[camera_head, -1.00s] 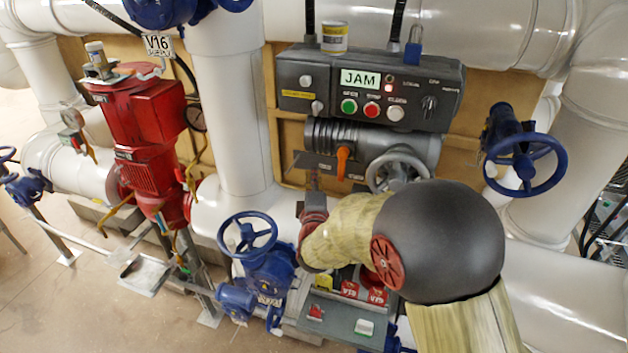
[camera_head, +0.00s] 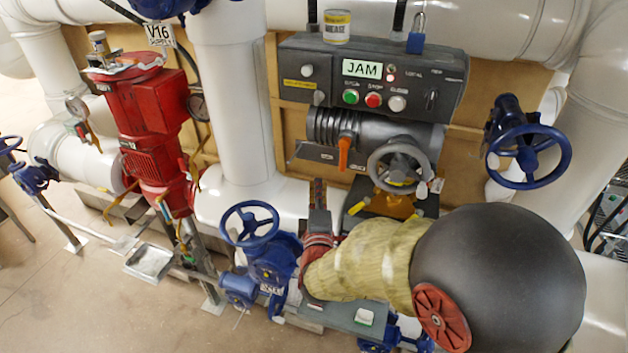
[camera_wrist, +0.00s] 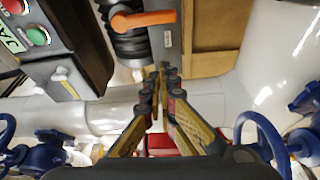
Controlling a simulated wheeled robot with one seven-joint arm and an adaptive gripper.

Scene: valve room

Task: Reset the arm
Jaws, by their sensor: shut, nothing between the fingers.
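My gripper (camera_head: 318,190) points away from me, toward the actuator, in front of the white pipework. In the wrist view the fingers of my gripper (camera_wrist: 163,75) run forward and meet at the tips, with nothing between them. The orange lever (camera_wrist: 143,20) is just beyond and above the tips there. In the head view the orange lever (camera_head: 344,153) hangs on the dark grey actuator (camera_head: 330,130), up and right of my gripper.
The control box (camera_head: 370,80) reading JAM is above the actuator, with a yellow can (camera_head: 337,26) and blue padlock (camera_head: 416,40). A grey handwheel (camera_head: 399,167) is below it. Blue handwheels (camera_head: 250,223) (camera_head: 528,157) flank my arm.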

